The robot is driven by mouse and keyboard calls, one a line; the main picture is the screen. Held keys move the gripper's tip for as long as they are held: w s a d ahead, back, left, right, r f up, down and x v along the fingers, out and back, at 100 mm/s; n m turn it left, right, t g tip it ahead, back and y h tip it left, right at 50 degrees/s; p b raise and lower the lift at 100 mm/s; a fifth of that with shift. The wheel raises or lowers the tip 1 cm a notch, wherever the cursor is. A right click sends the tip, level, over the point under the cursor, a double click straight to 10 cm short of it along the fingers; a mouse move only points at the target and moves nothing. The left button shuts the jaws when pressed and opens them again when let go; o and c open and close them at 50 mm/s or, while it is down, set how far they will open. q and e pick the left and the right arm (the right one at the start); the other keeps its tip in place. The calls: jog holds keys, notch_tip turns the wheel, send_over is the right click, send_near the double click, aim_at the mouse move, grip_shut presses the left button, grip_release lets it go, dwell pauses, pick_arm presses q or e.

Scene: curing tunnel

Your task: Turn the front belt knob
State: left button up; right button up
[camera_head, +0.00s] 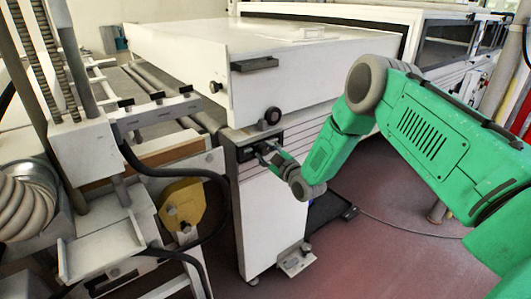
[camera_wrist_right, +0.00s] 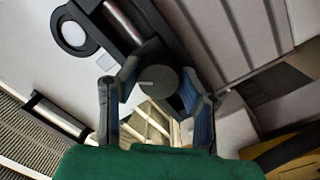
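A dark round knob (camera_wrist_right: 157,85) with a light pointer line is on the machine's front panel in the right wrist view. My right gripper (camera_wrist_right: 158,88) has its two fingers apart, one on each side of this knob; I cannot tell whether they touch it. In the head view my right gripper (camera_head: 264,155) is at the dark control panel (camera_head: 246,153) on the end of the white machine, and it hides the knob there. My left gripper is not in view.
A dark handle (camera_head: 254,64) sticks out of the white hood (camera_head: 290,85). A conveyor frame and a yellow housing (camera_head: 183,203) stand at left. The red floor (camera_head: 380,255) is mostly clear.

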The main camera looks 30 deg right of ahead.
jog(key=shift+f, duration=0.15)
jog(key=m, duration=0.3)
jog(key=shift+s+m+b, duration=0.1)
jog(key=shift+m+b, duration=0.2)
jog(key=shift+b, duration=0.05)
jog(key=shift+f+m+g+b, duration=0.1)
jog(key=shift+m+g+b, duration=0.25)
jog(key=shift+m, duration=1.55)
jog(key=o, duration=1.1)
jog(key=shift+o, duration=0.2)
jog(key=shift+d, duration=0.1)
jog(key=shift+s, duration=0.45)
jog(key=s, duration=1.1)
jog(key=shift+d+r, duration=0.2)
jog(key=shift+r, duration=0.05)
